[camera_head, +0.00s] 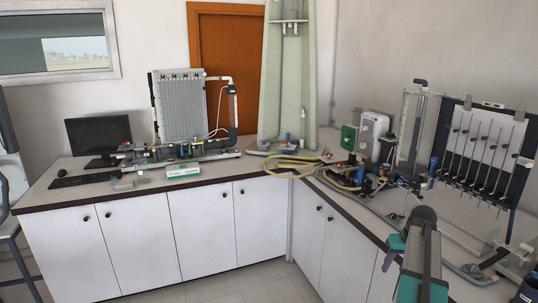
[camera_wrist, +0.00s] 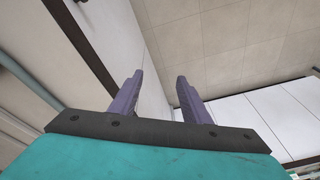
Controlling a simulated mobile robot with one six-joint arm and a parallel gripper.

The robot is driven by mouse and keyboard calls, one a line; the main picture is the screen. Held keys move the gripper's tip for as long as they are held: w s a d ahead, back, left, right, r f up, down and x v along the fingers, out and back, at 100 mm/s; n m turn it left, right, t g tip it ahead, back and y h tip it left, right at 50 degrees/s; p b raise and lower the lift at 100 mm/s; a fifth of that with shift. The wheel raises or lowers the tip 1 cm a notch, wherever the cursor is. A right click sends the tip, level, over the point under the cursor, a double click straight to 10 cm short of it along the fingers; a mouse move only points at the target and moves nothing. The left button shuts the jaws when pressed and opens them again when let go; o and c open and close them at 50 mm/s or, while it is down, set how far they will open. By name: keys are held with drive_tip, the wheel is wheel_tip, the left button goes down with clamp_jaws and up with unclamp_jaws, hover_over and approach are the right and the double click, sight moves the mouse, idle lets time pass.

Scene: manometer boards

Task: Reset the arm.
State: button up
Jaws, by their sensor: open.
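In the wrist view my gripper (camera_wrist: 158,97) shows two purple fingers on a dark bar. The fingers stand apart with nothing between them, so it is open and empty. Beyond the fingers are white cabinet fronts and the tiled floor. In the head view my arm (camera_head: 422,250) shows at the lower right, in front of the right-hand bench.
An L-shaped bench (camera_head: 52,194) with white cabinets fills the back and right. It carries a monitor (camera_head: 97,134), a keyboard (camera_head: 88,180), a grey manometer board (camera_head: 180,108), yellow hoses (camera_head: 290,171) and a white tube board (camera_head: 484,145). Floor (camera_head: 262,283) shows at the bottom.

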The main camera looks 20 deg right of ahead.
drive_tip(key=w+a+f+n, duration=0.15)
drive_tip(key=a+f, duration=0.25)
drive_tip(key=a, duration=0.5)
drive_tip(key=w+a+f+g, duration=0.1)
drive_tip(key=w+a+f, duration=0.25)
drive_tip(key=a, duration=0.45)
drive_tip(key=w+a+f+n, duration=0.1)
drive_tip(key=a+f, duration=0.4)
drive_tip(key=a, duration=0.4)
drive_tip(key=s+a+f+n+g, duration=0.1)
drive_tip(key=s+a+f, duration=0.15)
drive_tip(key=a, duration=0.55)
drive_tip(key=s+a+f, duration=0.2)
drive_tip(key=a+f, duration=0.2)
drive_tip(key=a, duration=0.4)
drive_tip(key=s+a+f+n+g, duration=0.1)
drive_tip(key=s+a+f, duration=0.15)
drive_tip(key=a, duration=0.55)
drive_tip(key=s+f+g+b, duration=0.5)
drive_tip(key=s+f+b, duration=0.5)
drive_tip(key=s+f, duration=1.5)
wheel_tip(320, 180, down, 4)
drive_tip(key=shift+s+f, duration=0.1)
drive_tip(key=shift+s, duration=0.05)
